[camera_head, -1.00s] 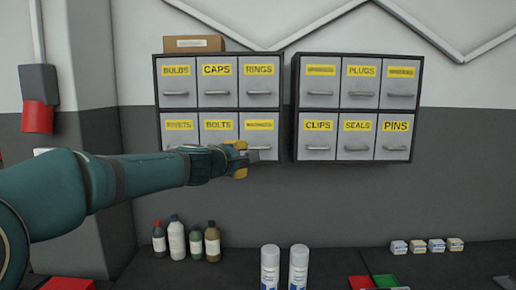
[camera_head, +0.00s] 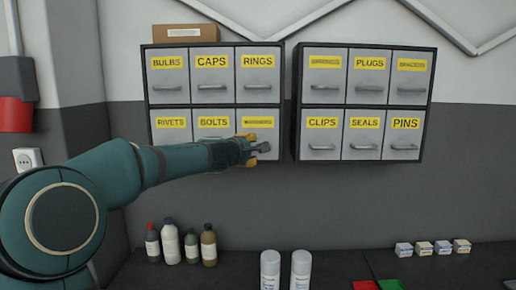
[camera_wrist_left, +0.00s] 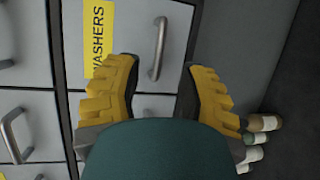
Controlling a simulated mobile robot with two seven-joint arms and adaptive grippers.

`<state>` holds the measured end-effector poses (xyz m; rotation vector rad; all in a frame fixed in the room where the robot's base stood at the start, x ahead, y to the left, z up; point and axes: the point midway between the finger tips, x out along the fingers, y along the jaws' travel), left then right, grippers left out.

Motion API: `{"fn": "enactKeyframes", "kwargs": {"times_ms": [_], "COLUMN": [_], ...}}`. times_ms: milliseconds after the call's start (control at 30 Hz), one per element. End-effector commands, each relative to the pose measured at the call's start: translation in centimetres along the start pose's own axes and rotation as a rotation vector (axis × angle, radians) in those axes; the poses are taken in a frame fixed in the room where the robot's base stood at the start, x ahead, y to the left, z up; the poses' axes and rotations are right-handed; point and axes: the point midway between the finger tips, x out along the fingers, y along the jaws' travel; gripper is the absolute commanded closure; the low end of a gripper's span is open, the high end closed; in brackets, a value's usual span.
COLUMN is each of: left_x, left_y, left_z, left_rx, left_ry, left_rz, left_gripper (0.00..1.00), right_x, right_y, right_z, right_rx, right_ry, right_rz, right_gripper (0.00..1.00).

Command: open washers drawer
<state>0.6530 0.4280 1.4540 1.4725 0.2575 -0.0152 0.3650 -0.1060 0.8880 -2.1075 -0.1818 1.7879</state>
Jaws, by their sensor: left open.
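The washers drawer (camera_wrist_left: 125,45) is shut in the left wrist view, with a yellow WASHERS label (camera_wrist_left: 98,38) and a silver handle (camera_wrist_left: 159,48). It is the lower right drawer of the left cabinet (camera_head: 290,100), where my arm partly covers it in the head view. My left gripper (camera_head: 262,147) is at this drawer's front. In the left wrist view my left gripper (camera_wrist_left: 163,75) is open, its yellow fingers on either side of the handle's lower end. Contact with the handle cannot be seen. My right gripper is not in view.
A right cabinet (camera_head: 297,100) hangs close beside the left one. A cardboard box (camera_head: 185,33) sits on top of the left cabinet. Below, bottles (camera_head: 170,242), two spray cans (camera_head: 270,270) and small boxes (camera_head: 433,248) stand on the dark bench (camera_head: 345,265).

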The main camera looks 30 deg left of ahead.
Motion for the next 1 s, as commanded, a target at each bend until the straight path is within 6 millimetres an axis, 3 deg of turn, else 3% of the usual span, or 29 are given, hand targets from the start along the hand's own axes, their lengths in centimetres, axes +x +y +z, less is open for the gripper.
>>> {"fn": "enactKeyframes", "kwargs": {"times_ms": [100,333,800,833,933,1000], "left_x": [2.2,5.1,6.2,6.1,6.1,6.1], "left_y": [0.1,0.1,0.0,0.0,0.0,0.0], "left_z": [0.0,0.0,0.0,0.0,0.0,0.0], "left_rx": [0.001,0.001,0.001,0.001,0.001,0.001], "left_ry": [0.0,0.001,0.001,0.001,0.001,0.001], "left_rz": [-0.001,-0.001,0.0,0.0,0.0,0.0], "left_gripper": [0.6,0.6,0.6,0.64,0.99,1.0], "right_x": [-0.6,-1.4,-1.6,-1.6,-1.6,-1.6], "right_y": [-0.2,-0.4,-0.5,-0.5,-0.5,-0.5], "right_z": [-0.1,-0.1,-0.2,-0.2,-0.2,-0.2], "right_rx": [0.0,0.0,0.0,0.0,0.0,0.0], "right_ry": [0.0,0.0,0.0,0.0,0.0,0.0], "right_rz": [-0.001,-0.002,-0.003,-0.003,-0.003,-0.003], "right_gripper": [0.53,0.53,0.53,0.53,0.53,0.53]}}
